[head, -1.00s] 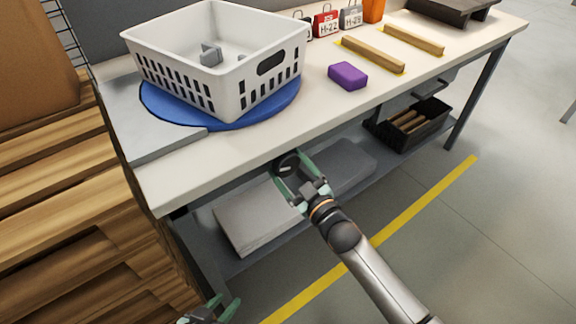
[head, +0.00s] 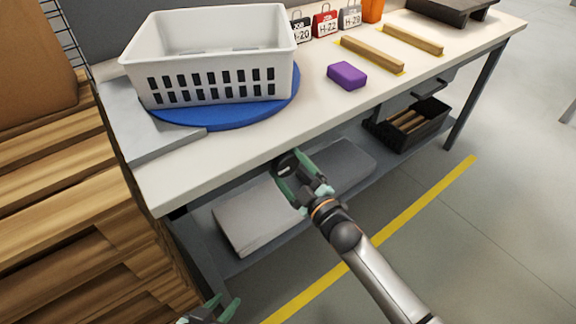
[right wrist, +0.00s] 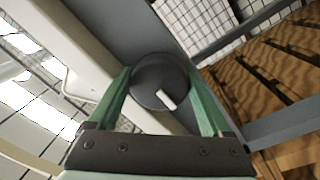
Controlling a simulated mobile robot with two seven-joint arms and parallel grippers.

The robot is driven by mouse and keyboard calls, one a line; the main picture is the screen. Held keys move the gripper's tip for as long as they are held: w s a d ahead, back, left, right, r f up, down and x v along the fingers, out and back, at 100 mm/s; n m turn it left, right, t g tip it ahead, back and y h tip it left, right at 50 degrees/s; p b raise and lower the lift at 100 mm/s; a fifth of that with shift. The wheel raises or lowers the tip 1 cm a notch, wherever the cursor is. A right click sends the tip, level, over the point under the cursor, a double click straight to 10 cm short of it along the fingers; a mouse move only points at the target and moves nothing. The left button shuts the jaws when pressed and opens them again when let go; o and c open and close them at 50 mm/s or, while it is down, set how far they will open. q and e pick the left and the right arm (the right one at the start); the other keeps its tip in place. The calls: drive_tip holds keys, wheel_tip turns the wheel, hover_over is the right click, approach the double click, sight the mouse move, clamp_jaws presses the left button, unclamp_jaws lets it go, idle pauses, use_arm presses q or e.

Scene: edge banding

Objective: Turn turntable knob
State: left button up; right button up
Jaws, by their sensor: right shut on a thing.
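The turntable knob (right wrist: 160,80) is a round dark disc with a white mark, under the table's front edge; it also shows in the head view (head: 284,164). My right gripper (right wrist: 162,86) is shut on the knob, one green finger on each side; it also shows in the head view (head: 296,178). The blue turntable (head: 222,114) lies on the tabletop and bears a white slotted basket (head: 215,86). The basket's long side faces the front. My left gripper (head: 215,308) is at the bottom edge, partly cut off, with its green fingers apart.
A purple block (head: 347,75), two wooden bars (head: 372,54) and tagged locks (head: 325,21) lie on the table (head: 290,130). Below are grey slabs (head: 252,213) and a black bin (head: 425,122). A wooden crate stack (head: 70,200) stands at left.

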drive_tip(key=shift+d, duration=0.1)
drive_tip(key=o, duration=1.2)
drive_tip(key=shift+c, duration=0.2)
